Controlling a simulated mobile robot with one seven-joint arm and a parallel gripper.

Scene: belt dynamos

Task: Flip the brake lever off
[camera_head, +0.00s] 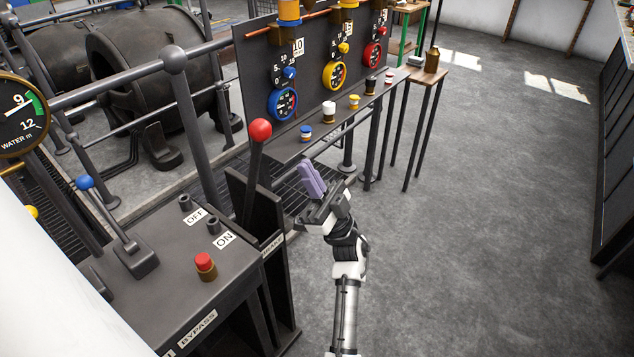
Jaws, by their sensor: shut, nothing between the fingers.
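The lever with a red ball knob (260,131) stands almost upright in a dark slotted housing (238,195) at the right end of the control desk. A small label plate (273,244), partly hard to read, is on the housing's side below it. My gripper (307,166), with lilac fingers, is shut and empty. It is to the right of the lever and appears apart from it, though the depth gap is hard to judge. The fingers point up and slightly left.
The desk carries OFF and ON labels (225,239), a red push button (205,262) and a blue-knobbed lever (85,183). Behind my gripper, a gauge panel (310,90) has a narrow shelf with small jars (329,110). Grey floor (480,200) on the right is clear.

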